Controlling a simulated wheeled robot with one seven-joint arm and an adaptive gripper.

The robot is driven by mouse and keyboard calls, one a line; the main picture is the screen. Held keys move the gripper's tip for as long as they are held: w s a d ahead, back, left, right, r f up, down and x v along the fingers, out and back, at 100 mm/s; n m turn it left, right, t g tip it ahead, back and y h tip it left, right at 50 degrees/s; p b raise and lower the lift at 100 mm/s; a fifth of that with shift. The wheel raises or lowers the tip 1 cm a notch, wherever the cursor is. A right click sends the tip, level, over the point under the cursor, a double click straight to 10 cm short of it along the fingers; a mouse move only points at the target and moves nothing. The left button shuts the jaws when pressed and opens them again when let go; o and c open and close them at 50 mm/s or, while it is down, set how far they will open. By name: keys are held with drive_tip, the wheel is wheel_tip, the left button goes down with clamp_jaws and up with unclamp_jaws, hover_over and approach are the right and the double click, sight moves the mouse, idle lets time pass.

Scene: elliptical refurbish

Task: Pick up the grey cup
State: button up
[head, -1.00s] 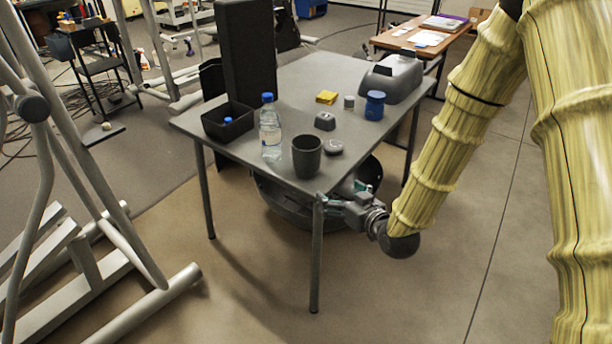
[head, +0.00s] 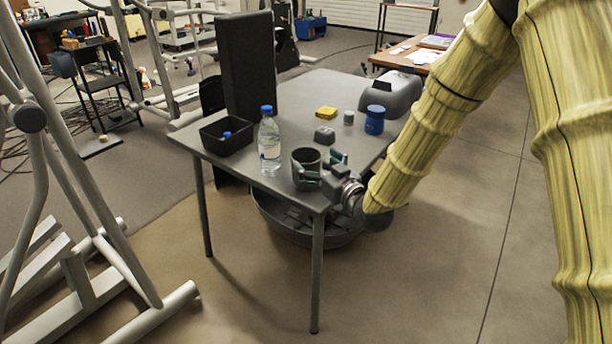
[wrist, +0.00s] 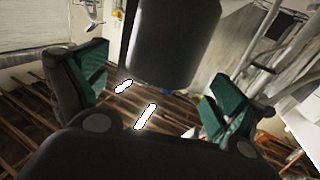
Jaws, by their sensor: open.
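The dark grey cup (head: 305,158) stands upright near the front corner of the grey table (head: 240,170). In the wrist view the cup (wrist: 165,40) fills the top middle, ahead of the palm and between the lines of the two fingers. My gripper (head: 322,168) is at the table's front right corner, at the cup's right side, with its green-padded fingers apart. In the wrist view my gripper (wrist: 150,95) is open and empty, with clear gaps between each finger and the cup. The lower front of the cup is partly hidden by a finger in the head view.
A water bottle (head: 269,142) stands just left of the cup. A black bin (head: 226,138), a small grey object (head: 324,135), a yellow sponge-like block (head: 326,112) and a blue jar (head: 374,120) are on the table. A tall dark panel (head: 247,66) stands at the back.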

sight(299, 152)
drive_tip(key=w+a, duration=0.1)
drive_tip(key=w+a+f, duration=0.1)
drive_tip(key=w, duration=0.1)
drive_tip(key=shift+w+a, duration=0.25)
drive_tip(key=shift+w, duration=0.1)
drive_tip(key=shift+c, duration=0.5)
drive_tip(key=c, duration=1.2)
drive_tip(key=shift+r, duration=0.15)
drive_tip(key=shift+c, duration=0.2)
